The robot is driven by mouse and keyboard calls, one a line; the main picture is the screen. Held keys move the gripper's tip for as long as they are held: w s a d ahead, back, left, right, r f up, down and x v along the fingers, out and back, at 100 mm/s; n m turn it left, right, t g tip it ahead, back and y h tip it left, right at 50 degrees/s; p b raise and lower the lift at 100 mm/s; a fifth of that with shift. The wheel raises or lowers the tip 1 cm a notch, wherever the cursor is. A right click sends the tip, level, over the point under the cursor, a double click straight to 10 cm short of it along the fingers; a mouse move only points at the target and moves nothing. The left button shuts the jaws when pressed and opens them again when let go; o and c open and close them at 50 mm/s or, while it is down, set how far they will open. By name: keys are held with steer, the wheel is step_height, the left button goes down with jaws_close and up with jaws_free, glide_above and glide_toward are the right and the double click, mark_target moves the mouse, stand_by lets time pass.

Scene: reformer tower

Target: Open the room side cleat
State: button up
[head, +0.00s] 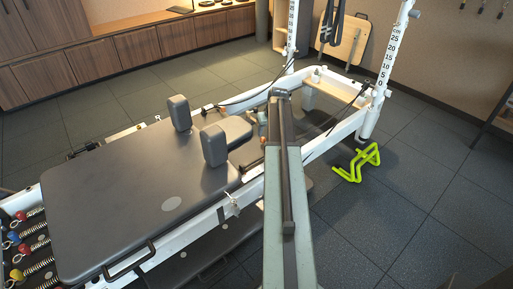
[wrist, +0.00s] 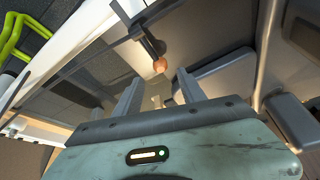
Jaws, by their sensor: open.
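A dark cleat (wrist: 152,44) with a copper-coloured ball on its end shows in the upper middle of the wrist view. I take it to be the room side cleat. Its ball (wrist: 160,66) lies just beyond the gap between my fingers and appears apart from them. My gripper (wrist: 160,90) is open and empty, with one grey finger on each side of the gap. In the head view, a dark lever with a reddish end (head: 242,169) sits by the near rail, left of my arm. My gripper's fingertips are hard to make out in the head view.
The reformer's padded carriage (head: 125,200) and shoulder rests (head: 214,145) lie left of my arm. White posts (head: 390,50) with number scales rise at the far end. A yellow-green stand (head: 357,163) is on the floor at right.

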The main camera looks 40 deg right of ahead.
mark_target(264, 138)
steer(key=b+x, duration=0.7)
steer(key=x, duration=0.1)
steer(key=shift+w, duration=0.1)
steer(key=shift+r, duration=0.2)
jaws_close()
stand_by(1.0)
